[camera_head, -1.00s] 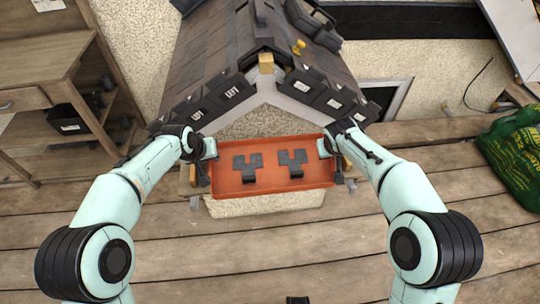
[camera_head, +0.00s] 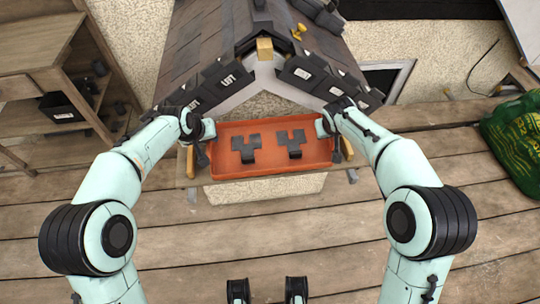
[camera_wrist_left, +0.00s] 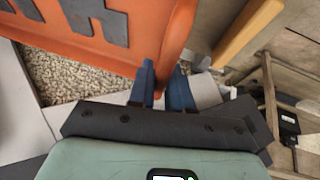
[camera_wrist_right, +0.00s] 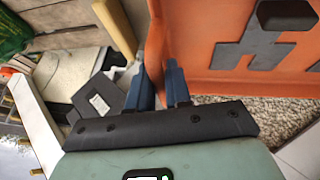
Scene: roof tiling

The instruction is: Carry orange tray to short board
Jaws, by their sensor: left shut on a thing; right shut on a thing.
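The orange tray (camera_head: 268,168) is in front of the house's gable in the head view, with two dark grey Y-shaped pieces (camera_head: 245,147) (camera_head: 290,143) in it. My left gripper (camera_head: 207,128) is shut on the tray's left wall; in the left wrist view its blue fingers (camera_wrist_left: 165,88) straddle the orange wall. My right gripper (camera_head: 324,127) is shut on the tray's right wall, also seen in the right wrist view (camera_wrist_right: 160,80). A wooden ledge with upright pegs (camera_head: 190,162) shows at the tray's sides, possibly the short board. The tray hides its middle; I cannot tell whether they touch.
The small roof (camera_head: 215,50) with dark tiles and labelled pieces (camera_head: 305,73) rises behind the tray. A wooden shelf (camera_head: 40,85) with a black bin (camera_head: 62,108) stands left. A green bag (camera_head: 515,135) lies right. The plank floor in front is largely clear.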

